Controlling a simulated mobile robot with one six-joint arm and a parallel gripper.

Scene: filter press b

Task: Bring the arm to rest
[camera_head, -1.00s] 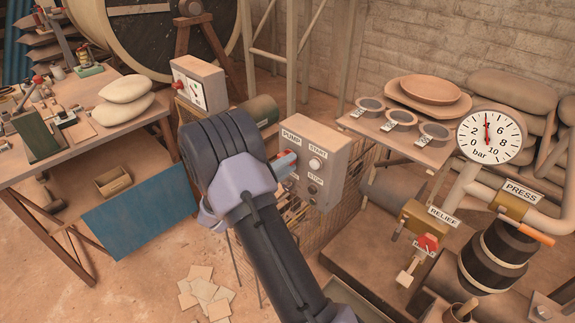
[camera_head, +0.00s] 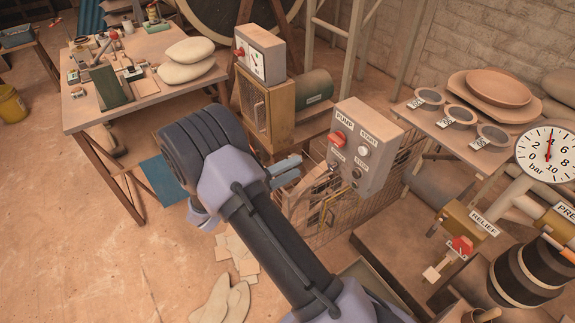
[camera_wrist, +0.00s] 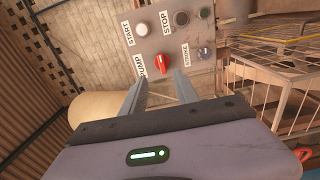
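My gripper (camera_head: 288,172) is to the left of the grey pump control box (camera_head: 383,130) in the head view, apart from it. The wrist view shows my gripper (camera_wrist: 161,80) with two fingers spread and nothing between them. The white START button (camera_wrist: 142,28) and dark STOP button (camera_wrist: 181,18) are on the same face.
A wire mesh cage (camera_head: 345,215) stands under the box. An ochre cabinet (camera_head: 266,112) with a grey switch box (camera_head: 262,55) on top stands behind my arm. A bench (camera_head: 90,112) is at left, and a relief valve (camera_head: 462,245) at right. Open floor (camera_head: 60,260) lies at lower left.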

